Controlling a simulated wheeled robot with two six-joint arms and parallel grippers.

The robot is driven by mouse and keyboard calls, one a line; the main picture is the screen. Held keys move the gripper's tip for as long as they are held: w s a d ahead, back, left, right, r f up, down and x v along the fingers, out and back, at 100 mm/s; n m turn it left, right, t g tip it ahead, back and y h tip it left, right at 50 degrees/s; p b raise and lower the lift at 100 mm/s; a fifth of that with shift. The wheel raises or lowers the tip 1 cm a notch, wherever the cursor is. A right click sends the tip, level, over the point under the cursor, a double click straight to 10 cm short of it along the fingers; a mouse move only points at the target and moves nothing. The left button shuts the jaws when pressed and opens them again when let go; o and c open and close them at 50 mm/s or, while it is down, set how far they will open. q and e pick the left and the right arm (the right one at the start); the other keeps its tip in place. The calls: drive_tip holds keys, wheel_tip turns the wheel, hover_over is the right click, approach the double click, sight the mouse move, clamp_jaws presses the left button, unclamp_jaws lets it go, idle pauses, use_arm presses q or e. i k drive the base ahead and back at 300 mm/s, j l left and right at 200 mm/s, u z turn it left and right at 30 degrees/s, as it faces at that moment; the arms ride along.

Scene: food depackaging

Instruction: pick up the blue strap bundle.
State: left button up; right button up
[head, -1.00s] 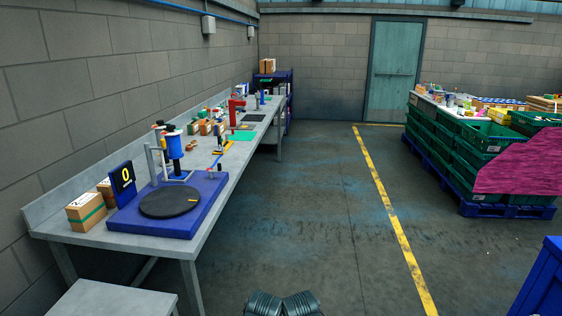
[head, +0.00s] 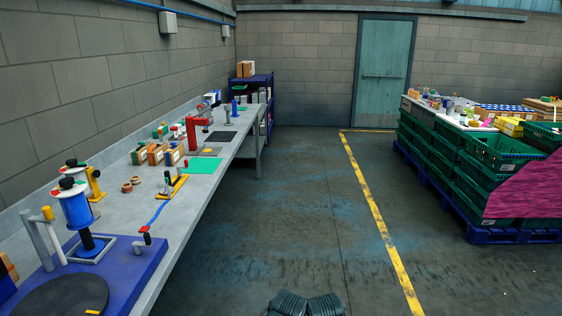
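I cannot pick out a blue strap bundle for certain. A thin blue strap (head: 157,214) lies on the workbench (head: 190,225) at the left, between a yellow tool (head: 172,188) and a small red-and-black piece (head: 145,236). A large blue spool (head: 76,209) with white ends stands upright on a blue base at the near left. Neither of my grippers shows clearly; only dark ribbed parts, seemingly mine, show at the bottom centre.
Small cartons (head: 156,152), tape rolls (head: 131,184), a green mat (head: 203,165) and a red press (head: 197,135) stand along the bench. Green crates (head: 497,151) on a blue pallet (head: 480,234) stand at the right. The floor between, with a yellow line (head: 375,215), is clear.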

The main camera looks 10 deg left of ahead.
sight(173, 156)
drive_tip(key=i+u, duration=0.1)
drive_tip(key=i, duration=0.8)
drive_tip(key=i+l, duration=0.15)
drive_tip(key=i, duration=0.7)
drive_tip(key=i+l+u, duration=0.1)
drive_tip(key=i+u, duration=0.3)
drive_tip(key=i+l+u, duration=0.4)
drive_tip(key=i, duration=0.15)
drive_tip(key=i+l+u, duration=0.4)
drive_tip(key=j, duration=0.1)
